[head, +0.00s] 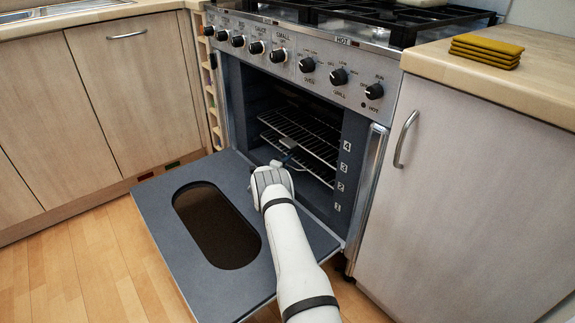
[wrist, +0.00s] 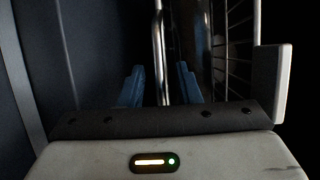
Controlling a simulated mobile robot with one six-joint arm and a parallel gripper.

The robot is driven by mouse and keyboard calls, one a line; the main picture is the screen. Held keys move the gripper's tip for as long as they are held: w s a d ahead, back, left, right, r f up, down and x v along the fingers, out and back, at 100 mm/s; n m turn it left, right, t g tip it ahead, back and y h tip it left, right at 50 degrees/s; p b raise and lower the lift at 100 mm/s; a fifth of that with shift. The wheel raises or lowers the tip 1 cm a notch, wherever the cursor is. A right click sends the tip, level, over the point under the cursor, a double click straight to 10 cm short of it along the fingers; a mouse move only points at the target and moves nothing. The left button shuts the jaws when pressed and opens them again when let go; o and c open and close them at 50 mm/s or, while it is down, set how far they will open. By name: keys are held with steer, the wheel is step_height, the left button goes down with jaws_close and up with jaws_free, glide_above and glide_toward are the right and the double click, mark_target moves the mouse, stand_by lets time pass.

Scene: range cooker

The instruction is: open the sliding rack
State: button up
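The sliding rack (head: 312,136) is a dark wire shelf inside the open oven, at about mid height in the cavity. My gripper (head: 287,153) is at the rack's front edge in the head view, its fingers small and partly hidden by the wrist. In the wrist view my gripper (wrist: 160,70) has two blue fingers apart. The rack's shiny front bar (wrist: 158,40) runs between them, with a visible gap on each side. The rack's wires (wrist: 235,45) show to the right of the fingers.
The oven door (head: 165,215) is folded down, with my arm above it. Numbered shelf levels (head: 341,170) mark the right cavity wall. A row of knobs (head: 308,65) is above the opening. Cabinets flank the oven; the right one (head: 470,190) has a curved handle.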

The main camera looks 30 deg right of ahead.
jaws_close()
stand_by(0.3)
